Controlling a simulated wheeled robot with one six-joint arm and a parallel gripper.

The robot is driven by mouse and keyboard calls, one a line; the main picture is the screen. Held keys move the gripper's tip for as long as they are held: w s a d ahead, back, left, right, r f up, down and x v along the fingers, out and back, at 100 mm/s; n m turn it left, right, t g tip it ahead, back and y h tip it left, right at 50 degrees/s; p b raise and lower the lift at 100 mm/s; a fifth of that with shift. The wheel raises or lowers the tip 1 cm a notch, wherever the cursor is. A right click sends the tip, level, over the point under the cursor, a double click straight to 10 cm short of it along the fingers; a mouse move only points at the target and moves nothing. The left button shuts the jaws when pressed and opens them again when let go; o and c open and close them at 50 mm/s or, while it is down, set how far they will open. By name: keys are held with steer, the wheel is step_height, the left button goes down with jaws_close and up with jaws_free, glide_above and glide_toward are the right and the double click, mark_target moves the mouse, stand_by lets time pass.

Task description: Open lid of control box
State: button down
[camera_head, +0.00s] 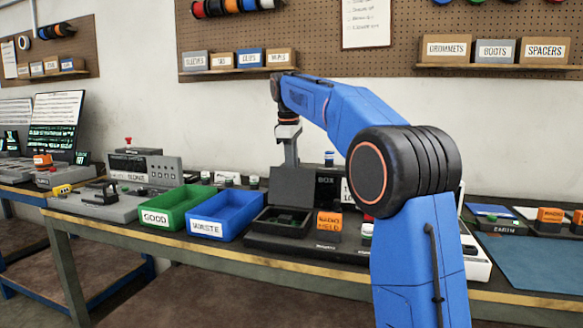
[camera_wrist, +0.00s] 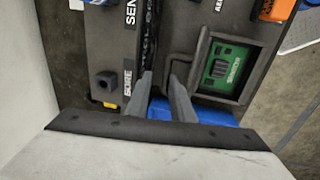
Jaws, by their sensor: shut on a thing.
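The control box (camera_head: 262,238) is a dark, low box on the workbench, right of the blue tray. Its dark lid (camera_head: 296,188) stands raised at the back of the box, and green parts show inside. My gripper (camera_head: 291,163) points down from above, shut on the lid's upper edge. In the wrist view my gripper's grey fingers (camera_wrist: 163,85) are close together at a dark edge; the exact contact is hard to see. A green board (camera_wrist: 226,70) in a dark frame lies to their right there.
A green tray (camera_head: 148,222) marked GOOD and a blue tray (camera_head: 208,236) marked WASTE stand left of the box. An orange block (camera_head: 328,223) is close to its right. A blue mat (camera_head: 535,262) lies at the far right. Labelled bins (camera_head: 455,50) sit on the wall shelf.

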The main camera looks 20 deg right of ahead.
steer(key=shift+w+d+f, duration=0.25)
steer(key=shift+w, duration=0.1)
steer(key=c, duration=1.8)
jaws_free()
steer(key=shift+w+d+f, duration=0.1)
steer(key=shift+c, duration=0.2)
